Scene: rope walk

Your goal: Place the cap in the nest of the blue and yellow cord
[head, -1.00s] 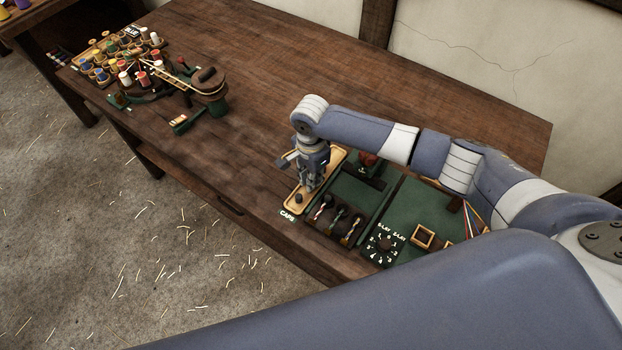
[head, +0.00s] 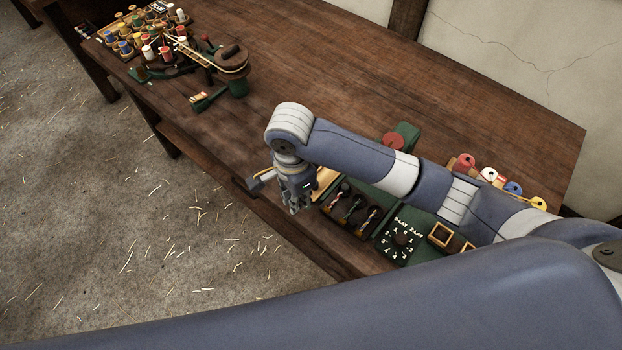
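My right gripper (head: 296,207) points down at the table's front edge, in front of the caps tray (head: 326,181). The arm and gripper hide most of this tan tray. The gap between the fingertips is not clear, and I cannot tell whether a cap is between them. To its right, a green rack holds three short twisted cords with dark round tops. The rightmost cord (head: 367,222) shows some yellow; the colours are too small to name surely. No cap shows clearly. My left gripper is not in view.
A green dial plate (head: 401,241) and small wooden frames (head: 440,234) lie right of the rack. Coloured spools (head: 513,188) stand behind my arm. A spool board (head: 125,42) and a green winding device (head: 230,62) are far left. The middle of the table is clear.

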